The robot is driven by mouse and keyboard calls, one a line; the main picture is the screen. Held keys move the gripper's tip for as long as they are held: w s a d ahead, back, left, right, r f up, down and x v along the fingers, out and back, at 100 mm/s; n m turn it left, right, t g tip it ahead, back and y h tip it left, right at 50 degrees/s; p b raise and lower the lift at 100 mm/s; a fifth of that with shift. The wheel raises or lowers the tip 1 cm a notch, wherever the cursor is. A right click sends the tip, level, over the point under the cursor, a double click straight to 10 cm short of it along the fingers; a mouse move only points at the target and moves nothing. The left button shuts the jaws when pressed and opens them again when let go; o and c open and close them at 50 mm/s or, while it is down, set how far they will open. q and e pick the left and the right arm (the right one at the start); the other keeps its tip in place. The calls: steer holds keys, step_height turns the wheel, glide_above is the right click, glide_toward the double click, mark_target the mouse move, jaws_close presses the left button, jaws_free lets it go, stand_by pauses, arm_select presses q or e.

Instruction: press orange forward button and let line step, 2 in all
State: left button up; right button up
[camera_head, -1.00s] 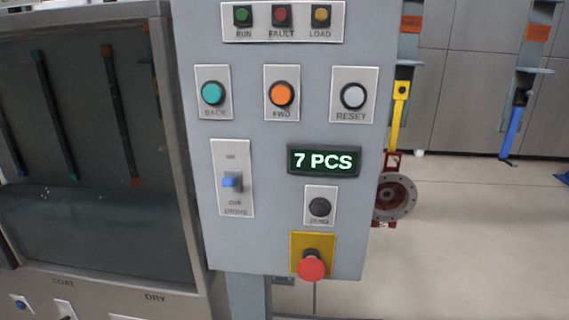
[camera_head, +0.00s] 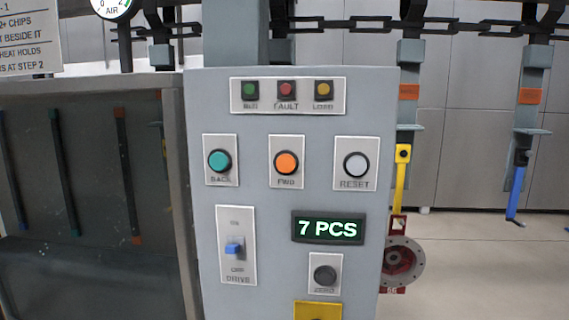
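The orange FWD button (camera_head: 286,163) sits on a white plate in the middle row of the grey control panel (camera_head: 270,205). The teal BACK button (camera_head: 220,161) is to its left and the grey-white RESET button (camera_head: 356,165) to its right. A green display (camera_head: 328,228) reads 7 PCS. The blue DRIVE switch (camera_head: 234,248) is at lower left, between two labels. The RUN, FAULT and LOAD lamps (camera_head: 286,94) look unlit or dim. The line's chain (camera_head: 420,24) runs along the top. Neither gripper is in view.
Right of the panel, a yellow hook (camera_head: 402,180) carries a dark red flanged part (camera_head: 400,262), close to the panel edge. A blue hook (camera_head: 517,190) farther right looks empty. A booth with a dark window (camera_head: 85,200) stands at left. A pressure gauge (camera_head: 112,6) is at top left.

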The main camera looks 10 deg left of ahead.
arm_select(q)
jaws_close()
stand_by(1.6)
